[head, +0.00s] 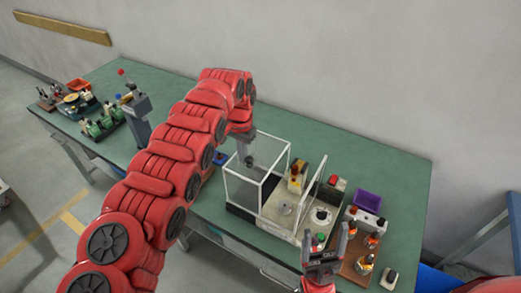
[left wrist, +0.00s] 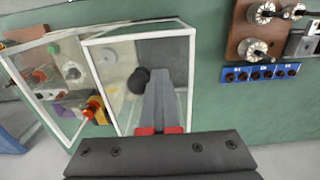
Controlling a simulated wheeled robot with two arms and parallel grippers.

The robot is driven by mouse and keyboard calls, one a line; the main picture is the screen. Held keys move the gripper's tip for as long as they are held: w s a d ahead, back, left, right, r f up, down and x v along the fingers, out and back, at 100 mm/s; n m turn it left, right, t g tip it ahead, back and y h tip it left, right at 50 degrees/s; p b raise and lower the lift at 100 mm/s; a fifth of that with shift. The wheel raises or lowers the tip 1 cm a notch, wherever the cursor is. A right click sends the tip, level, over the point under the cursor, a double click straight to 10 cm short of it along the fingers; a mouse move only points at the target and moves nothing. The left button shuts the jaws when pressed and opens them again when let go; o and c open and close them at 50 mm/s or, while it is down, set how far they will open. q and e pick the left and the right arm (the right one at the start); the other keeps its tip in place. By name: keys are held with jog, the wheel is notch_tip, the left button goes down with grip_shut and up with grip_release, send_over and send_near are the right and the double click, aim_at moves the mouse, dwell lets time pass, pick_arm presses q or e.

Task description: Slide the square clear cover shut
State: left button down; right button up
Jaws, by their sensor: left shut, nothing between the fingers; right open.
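The square clear cover (head: 242,192) is a see-through box with white edges, standing at the left part of the pale machine base (head: 284,223). It also shows in the left wrist view (left wrist: 104,92). My left gripper (head: 248,160) points down at the cover, its jaws shut and empty. In the left wrist view its fingers (left wrist: 158,85) overlap the cover's framed opening, beside a round black knob (left wrist: 138,80). I cannot tell whether they touch the cover or knob. My right gripper (head: 325,250) is open and empty in front of the machine's right part.
A clear upright panel (head: 313,192) stands on the machine, right of the cover. A purple bin (head: 368,201) and a brown board with bottles (head: 353,265) are at the right. Small devices (head: 98,122) stand at the table's far left. The green table (head: 385,160) is clear behind the machine.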

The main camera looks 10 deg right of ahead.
pick_arm(q)
jog(key=shift+s+d, duration=0.65)
jog(key=shift+d, duration=0.25)
jog(key=shift+s+d, duration=0.65)
jog(key=shift+d, duration=0.1)
jog(key=shift+s+d, duration=0.35)
jog(key=shift+d, duration=0.2)
jog(key=shift+s+d, duration=0.35)
jog(key=shift+d, duration=0.2)
jog(key=shift+s+d, duration=1.45)
jog(key=shift+d, duration=0.45)
notch_tip(320, 180, up, 8)
jog(key=f+p, duration=0.1)
send_over(262, 171)
jog(key=s+d, duration=0.2)
jog(key=d, duration=0.1)
jog(key=shift+a+r, duration=0.2)
jog(key=shift+r, duration=0.05)
jog(key=shift+w, duration=0.1)
